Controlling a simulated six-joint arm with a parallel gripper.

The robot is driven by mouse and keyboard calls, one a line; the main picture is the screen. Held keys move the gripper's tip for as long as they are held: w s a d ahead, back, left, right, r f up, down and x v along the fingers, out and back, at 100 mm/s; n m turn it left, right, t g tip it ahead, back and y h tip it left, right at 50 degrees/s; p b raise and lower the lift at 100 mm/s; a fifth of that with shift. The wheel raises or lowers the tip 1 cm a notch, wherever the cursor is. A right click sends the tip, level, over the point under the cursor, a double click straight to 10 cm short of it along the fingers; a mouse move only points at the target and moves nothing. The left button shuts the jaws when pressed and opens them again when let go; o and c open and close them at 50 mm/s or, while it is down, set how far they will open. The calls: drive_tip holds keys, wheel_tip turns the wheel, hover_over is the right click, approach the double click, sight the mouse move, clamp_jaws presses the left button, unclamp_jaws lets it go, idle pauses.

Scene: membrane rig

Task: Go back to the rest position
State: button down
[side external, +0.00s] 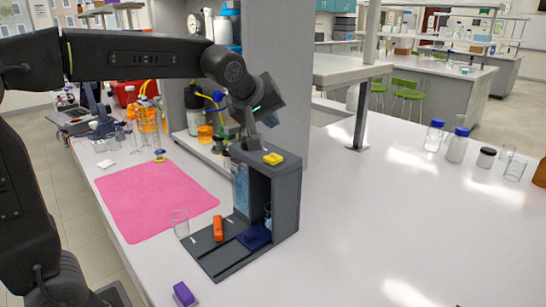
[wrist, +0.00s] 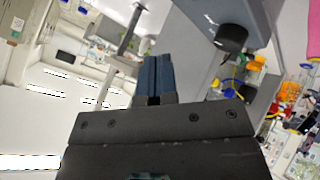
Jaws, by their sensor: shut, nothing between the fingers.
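My gripper (side external: 252,140) is at the top left of the dark grey membrane rig (side external: 286,195), close to its top face. I cannot tell whether it touches the rig. In the wrist view, the two blue-grey fingers (wrist: 154,76) lie together, shut with nothing between them. The rig has an upright housing with a clear bluish column (side external: 241,190) and a flat base. An orange piece (side external: 218,228) stands on the base, beside a dark blue pad (side external: 254,237).
A clear beaker (side external: 180,223) stands left of the base, near a pink mat (side external: 155,200). A purple block (side external: 184,293) lies in front. A grey pillar (side external: 275,70) rises behind the arm. Bottles (side external: 457,145) stand far right; the white bench between is clear.

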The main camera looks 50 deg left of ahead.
drive_tip(key=s+d+f+m+g+h, duration=0.1)
drive_tip(key=s+f+m, duration=0.4)
drive_tip(key=s, duration=0.7)
drive_tip(key=s+d+f+m+g+h, duration=0.1)
drive_tip(key=s+f+m, duration=0.4)
drive_tip(key=s, duration=0.7)
drive_tip(key=shift+s+d+f+m+g, duration=0.25)
drive_tip(key=shift+s+d+m+g, duration=0.1)
drive_tip(key=shift+d+m+g, duration=0.35)
drive_tip(key=shift+w+r, duration=0.1)
idle(0.5)
drive_tip(key=w+a+r+n+t+y, duration=0.1)
drive_tip(key=w+r+n, duration=0.4)
drive_tip(key=w, duration=0.7)
drive_tip(key=w+a+r+n+t+y, duration=0.1)
drive_tip(key=w+a+r+n+t, duration=0.1)
drive_tip(key=w+r+n, duration=0.4)
drive_tip(key=w+r, duration=0.3)
drive_tip(key=w, duration=0.3)
drive_tip(key=shift+w+a, duration=0.2)
drive_tip(key=shift+w, duration=0.1)
